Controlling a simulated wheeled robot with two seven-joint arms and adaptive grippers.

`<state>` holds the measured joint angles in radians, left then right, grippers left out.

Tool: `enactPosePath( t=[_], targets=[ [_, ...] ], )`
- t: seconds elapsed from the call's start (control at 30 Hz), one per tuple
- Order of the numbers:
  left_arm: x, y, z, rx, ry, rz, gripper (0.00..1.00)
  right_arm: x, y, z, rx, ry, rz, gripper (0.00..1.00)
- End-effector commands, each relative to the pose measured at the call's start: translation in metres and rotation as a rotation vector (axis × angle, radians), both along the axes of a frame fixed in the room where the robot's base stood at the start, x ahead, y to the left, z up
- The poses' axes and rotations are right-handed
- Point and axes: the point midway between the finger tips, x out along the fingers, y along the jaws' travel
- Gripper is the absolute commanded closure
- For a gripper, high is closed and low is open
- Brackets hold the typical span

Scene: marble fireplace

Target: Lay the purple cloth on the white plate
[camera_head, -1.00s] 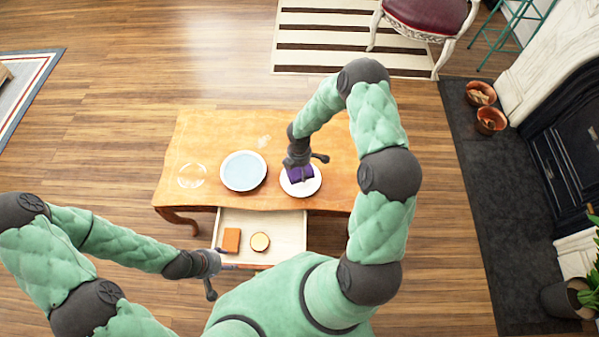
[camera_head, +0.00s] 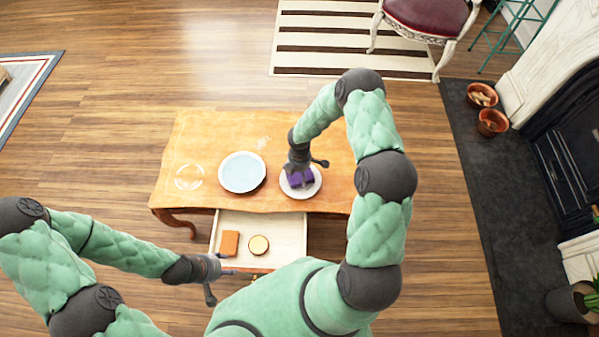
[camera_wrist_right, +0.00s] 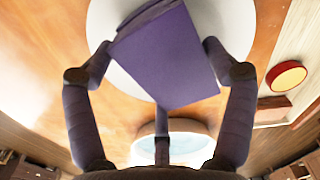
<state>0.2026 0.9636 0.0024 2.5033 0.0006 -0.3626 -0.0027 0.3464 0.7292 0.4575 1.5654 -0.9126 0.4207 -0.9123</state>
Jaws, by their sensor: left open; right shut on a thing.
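The purple cloth (camera_head: 306,180) is a folded rectangle over the white plate (camera_head: 316,190) on the right part of the table. My right gripper (camera_head: 300,174) is shut on it from above. In the right wrist view the cloth (camera_wrist_right: 165,60) sits between the two fingers, in front of the white plate (camera_wrist_right: 228,25). The cloth hides much of the plate, and I cannot tell whether it touches it. My left gripper (camera_head: 221,283) is open and empty, low at the left front corner of the drawer.
A plate with a pale blue centre (camera_head: 242,172) stands left of the white plate. A clear round outline (camera_head: 189,177) lies at the table's left. The open drawer (camera_head: 285,225) holds an orange block (camera_head: 230,243) and a round tin (camera_head: 258,245). The table's back left is clear.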

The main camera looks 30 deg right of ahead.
Motion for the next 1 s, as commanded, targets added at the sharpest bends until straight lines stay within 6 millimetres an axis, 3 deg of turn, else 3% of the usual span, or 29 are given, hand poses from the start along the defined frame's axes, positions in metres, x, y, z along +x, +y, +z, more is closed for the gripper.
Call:
enactPosePath(
  t=[0.07,0.1,0.17,0.67,1.0],
  targets=[
    [0.000,0.000,-0.003,0.000,0.000,0.000,0.45,0.000,0.000,-0.003,0.000,0.000,0.000,0.46],
    [0.000,0.000,-0.003,0.000,0.000,0.000,0.45,0.000,0.000,-0.004,0.000,0.000,0.000,0.14],
    [0.000,0.000,-0.002,0.000,0.000,0.000,0.45,0.000,0.000,-0.003,0.000,0.000,0.000,0.00],
    [0.000,0.000,0.004,0.000,0.000,0.000,0.45,0.000,0.000,0.004,0.000,-0.001,0.000,0.00],
    [0.000,0.000,0.037,0.000,0.000,0.000,0.45,0.001,0.000,0.069,-0.001,-0.003,0.000,0.00]
  ],
)
